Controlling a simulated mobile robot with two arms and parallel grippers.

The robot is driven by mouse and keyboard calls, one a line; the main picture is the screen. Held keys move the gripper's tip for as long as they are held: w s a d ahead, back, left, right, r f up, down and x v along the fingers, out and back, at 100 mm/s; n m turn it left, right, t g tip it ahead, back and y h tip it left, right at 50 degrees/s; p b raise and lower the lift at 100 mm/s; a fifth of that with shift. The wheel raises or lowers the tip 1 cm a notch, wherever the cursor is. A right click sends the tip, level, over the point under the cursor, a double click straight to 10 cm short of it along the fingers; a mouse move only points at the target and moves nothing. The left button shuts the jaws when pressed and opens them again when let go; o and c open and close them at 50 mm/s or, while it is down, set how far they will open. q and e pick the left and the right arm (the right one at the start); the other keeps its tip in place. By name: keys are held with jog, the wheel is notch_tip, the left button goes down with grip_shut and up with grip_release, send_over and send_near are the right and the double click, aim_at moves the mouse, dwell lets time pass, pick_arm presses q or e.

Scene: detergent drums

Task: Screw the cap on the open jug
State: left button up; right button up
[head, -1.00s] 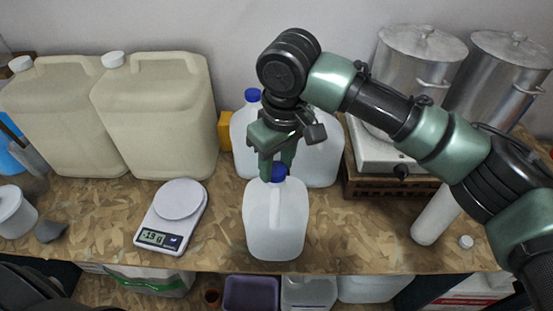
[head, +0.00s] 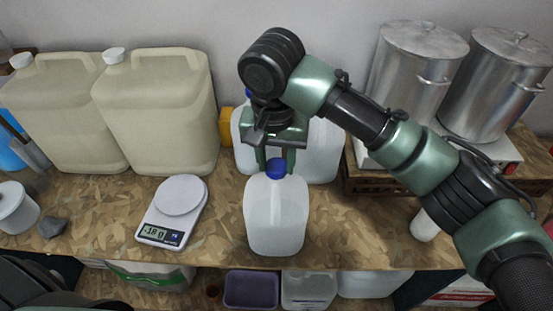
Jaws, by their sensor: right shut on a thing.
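The jug (head: 276,222) is translucent white and stands upright near the front edge of the wooden bench, in the middle of the head view. A blue cap (head: 276,168) sits at its mouth; I cannot tell how far the threads are engaged. My right gripper (head: 275,163) comes down from above with its green fingers on either side of the cap, shut on it. The fingers partly hide the cap's sides. My left gripper is not in view.
More translucent jugs (head: 323,150) stand behind. Two large cream canisters (head: 158,115) and a digital scale (head: 172,214) are at left. Steel pots (head: 415,65) are at back right. A white bottle (head: 425,226) is partly behind my right arm. Bench between jug and bottle is clear.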

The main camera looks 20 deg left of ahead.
jog(key=shift+f+m, duration=0.1)
jog(key=shift+m, duration=0.2)
jog(key=m, duration=0.5)
jog(key=shift+m+h, duration=0.4)
jog(key=o, duration=1.1)
jog(key=shift+r, duration=0.2)
jog(key=n, duration=0.5)
jog(key=shift+y, duration=0.3)
jog(key=shift+n, duration=0.4)
